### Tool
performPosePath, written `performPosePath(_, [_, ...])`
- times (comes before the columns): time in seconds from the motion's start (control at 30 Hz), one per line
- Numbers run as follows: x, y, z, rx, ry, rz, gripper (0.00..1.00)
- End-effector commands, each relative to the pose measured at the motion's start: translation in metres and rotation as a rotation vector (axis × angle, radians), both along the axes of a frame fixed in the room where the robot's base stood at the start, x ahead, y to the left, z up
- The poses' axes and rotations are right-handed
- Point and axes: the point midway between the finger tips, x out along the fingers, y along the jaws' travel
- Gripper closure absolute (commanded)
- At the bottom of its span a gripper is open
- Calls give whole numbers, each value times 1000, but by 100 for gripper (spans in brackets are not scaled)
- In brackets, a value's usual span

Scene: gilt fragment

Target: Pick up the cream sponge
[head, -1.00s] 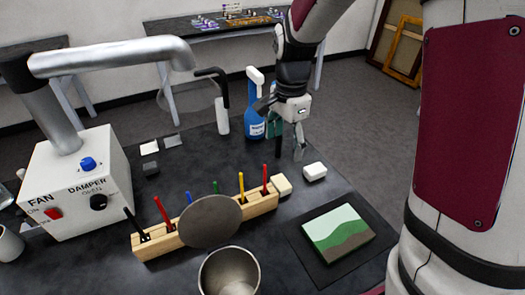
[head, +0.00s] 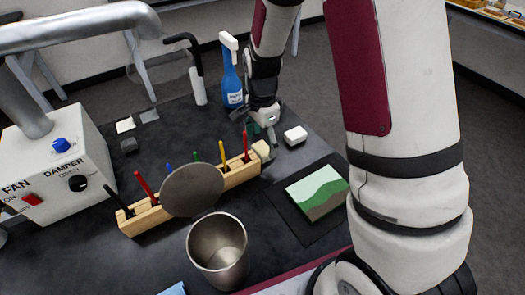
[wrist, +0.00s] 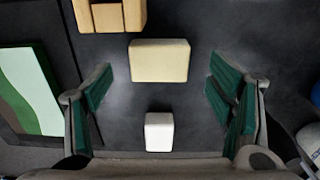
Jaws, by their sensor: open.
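The cream sponge (head: 262,149) is a small pale-yellow block on the dark tabletop, at the right end of a wooden tool rack. In the wrist view the cream sponge (wrist: 160,60) shows in full, centred left to right between my finger lines and slightly toward the top. My gripper (wrist: 160,88) is open, its green-padded fingers apart on either side with nothing held. In the head view my gripper (head: 268,131) points down just behind the sponge; its fingertips are hard to make out there.
A white block (head: 295,135) lies right of the sponge; it also shows in the wrist view (wrist: 159,133). The wooden rack (head: 242,174) holds several coloured tools. A landscape painting (head: 317,192), a metal cup (head: 217,250) and a blue spray bottle (head: 232,88) stand around.

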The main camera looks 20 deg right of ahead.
Motion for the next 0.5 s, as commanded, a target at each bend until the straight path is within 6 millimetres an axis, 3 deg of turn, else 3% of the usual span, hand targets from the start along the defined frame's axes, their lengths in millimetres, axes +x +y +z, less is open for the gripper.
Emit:
performPosePath(0.2, [-1,0,-28,0,2,-1,25])
performPosePath(0.5, [-1,0,-32,0,0,0,25])
